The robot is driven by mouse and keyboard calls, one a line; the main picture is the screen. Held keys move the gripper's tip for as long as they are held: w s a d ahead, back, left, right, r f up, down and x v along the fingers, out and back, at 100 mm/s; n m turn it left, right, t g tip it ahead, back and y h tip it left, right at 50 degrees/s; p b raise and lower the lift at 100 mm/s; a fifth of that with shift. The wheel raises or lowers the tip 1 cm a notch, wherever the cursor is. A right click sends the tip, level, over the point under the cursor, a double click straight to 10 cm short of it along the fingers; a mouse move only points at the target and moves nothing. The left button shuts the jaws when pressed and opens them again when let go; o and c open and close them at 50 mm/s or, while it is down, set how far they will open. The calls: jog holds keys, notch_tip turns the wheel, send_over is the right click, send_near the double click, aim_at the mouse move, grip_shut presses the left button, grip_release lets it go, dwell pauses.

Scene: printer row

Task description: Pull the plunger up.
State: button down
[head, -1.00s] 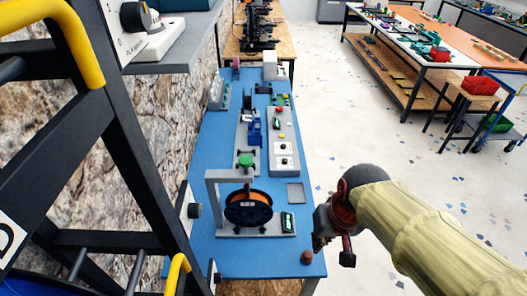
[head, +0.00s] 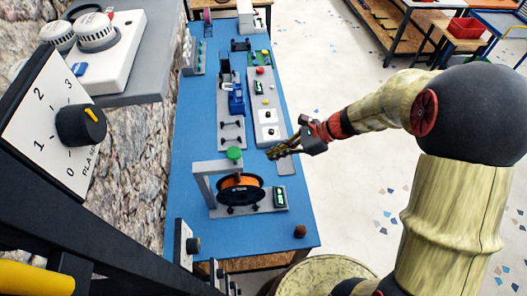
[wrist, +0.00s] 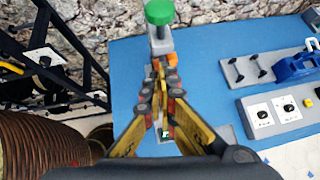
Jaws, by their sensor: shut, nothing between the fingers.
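A plunger with a green round knob (head: 234,154) stands upright on top of a grey frame (head: 203,184) over an orange and black spool (head: 240,190). In the wrist view the green knob (wrist: 160,12) is at the top centre, beyond my fingertips. My gripper (head: 276,153) is at the right side of the blue table, to the right of the knob and apart from it. Its fingers (wrist: 159,70) are together and empty. In the wrist view they hide most of the spool and the frame's base.
The blue table (head: 190,150) also carries a grey panel with dials (head: 268,130) and a blue device (head: 236,100) behind the spool stand. A small brown object (head: 300,232) sits at the front right corner. A shelf with a dial box (head: 60,125) overhangs at the left.

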jog(key=a+f, duration=0.1)
jog(key=a, duration=0.1)
jog(key=a+f, duration=0.1)
jog(key=a, duration=0.5)
jog(key=shift+w+a+f+p, duration=0.15)
jog(key=shift+w+f+p, duration=0.15)
jog(key=shift+w+f, duration=0.1)
jog(key=shift+a+r, duration=0.1)
jog(key=shift+r, duration=0.1)
notch_tip(320, 180, up, 11)
jog(key=p, duration=0.7)
send_over(237, 163)
jog(key=d, duration=0.4)
jog(key=shift+r, duration=0.2)
